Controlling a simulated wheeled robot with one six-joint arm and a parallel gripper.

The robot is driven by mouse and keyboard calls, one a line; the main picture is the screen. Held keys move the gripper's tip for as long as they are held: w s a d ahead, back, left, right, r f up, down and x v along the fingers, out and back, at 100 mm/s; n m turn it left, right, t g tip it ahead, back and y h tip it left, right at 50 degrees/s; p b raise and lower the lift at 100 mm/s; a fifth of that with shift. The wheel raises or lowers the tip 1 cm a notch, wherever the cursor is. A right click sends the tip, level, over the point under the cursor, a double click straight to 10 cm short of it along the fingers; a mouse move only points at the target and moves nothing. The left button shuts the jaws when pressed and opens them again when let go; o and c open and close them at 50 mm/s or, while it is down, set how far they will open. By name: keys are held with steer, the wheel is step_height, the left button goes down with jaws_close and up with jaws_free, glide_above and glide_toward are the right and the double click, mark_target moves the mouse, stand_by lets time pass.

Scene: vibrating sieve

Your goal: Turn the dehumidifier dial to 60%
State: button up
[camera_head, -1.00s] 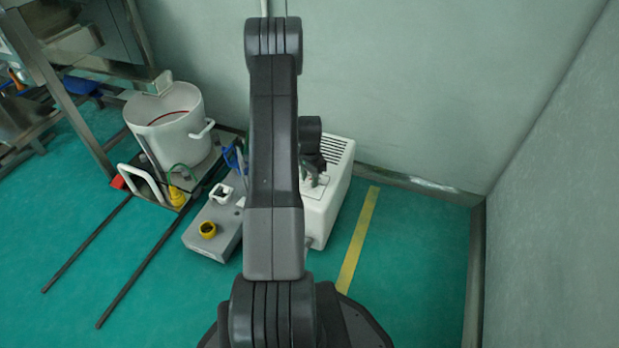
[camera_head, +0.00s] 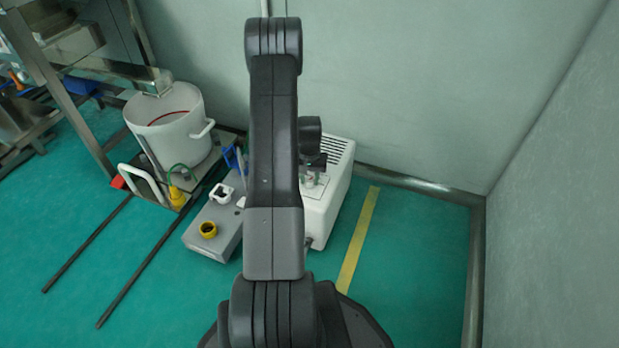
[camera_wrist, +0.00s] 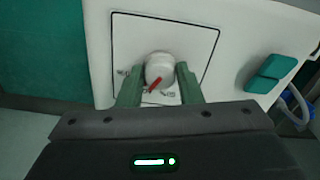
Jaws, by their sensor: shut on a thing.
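The dehumidifier (camera_head: 333,199) is a white box with a dark slotted vent on top, standing by the wall behind my arm in the head view. In the wrist view its top panel (camera_wrist: 203,38) has a black outline around the dial (camera_wrist: 159,68). The dial is a round whitish knob with a red pointer aimed toward the lower left of the picture. My gripper (camera_wrist: 157,80) is shut on the dial, one green finger on each side. The scale marks by the dial are partly hidden and too small to read. My arm hides part of the dehumidifier's left side in the head view.
A large white bucket (camera_head: 165,145) stands farther left. A yellow floor stripe (camera_head: 358,240) runs along the right, with clear green floor beyond it to the wall.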

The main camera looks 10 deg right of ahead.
mark_target(309, 179)
steer(key=shift+n, duration=0.6)
steer(key=o, duration=1)
steer(key=shift+c, duration=0.2)
steer(key=shift+r, duration=0.1)
step_height(309, 179, up, 14)
steer(key=p, duration=0.4)
steer(key=shift+f, duration=0.25)
step_height(309, 179, down, 14)
steer(key=b, duration=0.4)
steer(key=shift+r, duration=0.15)
steer(key=shift+r, duration=0.1)
